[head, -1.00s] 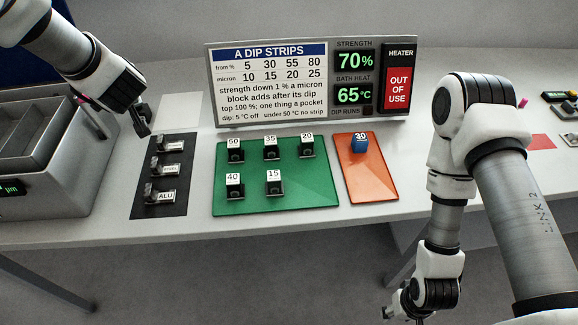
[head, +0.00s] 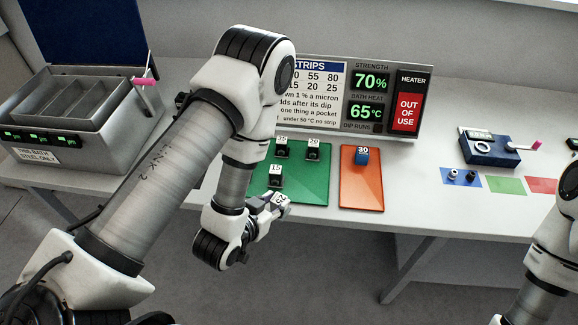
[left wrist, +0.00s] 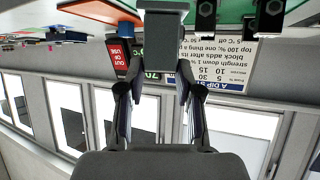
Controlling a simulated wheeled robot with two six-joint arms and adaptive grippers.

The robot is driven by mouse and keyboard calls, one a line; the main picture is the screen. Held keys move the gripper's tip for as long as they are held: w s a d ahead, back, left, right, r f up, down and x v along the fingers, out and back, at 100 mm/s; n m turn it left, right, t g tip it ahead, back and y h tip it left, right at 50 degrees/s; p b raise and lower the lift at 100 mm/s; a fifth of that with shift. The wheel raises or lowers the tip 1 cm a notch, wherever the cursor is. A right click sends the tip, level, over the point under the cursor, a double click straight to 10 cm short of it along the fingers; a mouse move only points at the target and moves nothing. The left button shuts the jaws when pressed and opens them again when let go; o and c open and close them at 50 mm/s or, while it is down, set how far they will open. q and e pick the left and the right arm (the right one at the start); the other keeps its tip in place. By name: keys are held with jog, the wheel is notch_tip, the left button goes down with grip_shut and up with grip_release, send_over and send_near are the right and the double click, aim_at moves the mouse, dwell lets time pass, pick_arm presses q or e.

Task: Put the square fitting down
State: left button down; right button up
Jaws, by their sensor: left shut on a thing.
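My left gripper (head: 268,212) is shut on the square fitting (head: 281,199), a small grey block with a white tag that seems to read 25. It is held in front of the green mat (head: 313,188), by its near edge. In the left wrist view the fitting (left wrist: 164,18) sits between the fingertips (left wrist: 157,75) as a plain grey block. Whether it touches anything below cannot be told. My right gripper is out of view; only part of that arm shows at the right edge.
Tagged black blocks 35 (head: 282,149), 20 (head: 312,150) and 15 (head: 275,177) stand on the green mat. A blue block tagged 30 (head: 362,156) stands on the orange mat (head: 361,190). A sign (head: 345,95) stands behind. My left arm hides the mat's left part.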

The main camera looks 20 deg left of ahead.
aim_at(281, 198)
pick_arm(q)
jog(key=b, duration=0.1)
jog(key=w+f+b, duration=0.1)
jog(key=shift+w+a+f+b, duration=0.1)
jog(key=shift+a+f+b, duration=0.1)
jog(key=shift+f+b, duration=0.1)
jog(key=w+b, duration=0.1)
jog(key=b, duration=0.2)
jog(key=w+d+b, duration=0.1)
jog(key=w+b, duration=0.1)
jog(key=b, duration=0.1)
jog(key=shift+w+d+f, duration=0.15)
jog(key=shift+d+f, duration=0.05)
jog(key=w+f+p, duration=0.1)
jog(key=w, duration=0.2)
jog(key=w+d+f+p, duration=0.1)
jog(key=w+p, duration=0.1)
jog(key=w, duration=0.2)
jog(key=w+d+f+p, duration=0.1)
jog(key=w, duration=0.2)
jog(key=shift+w, duration=0.35)
jog(key=shift+a+f, duration=0.15)
jog(key=shift+f, duration=0.25)
jog(key=c, duration=0.8)
grip_release()
jog(key=shift+o, duration=0.2)
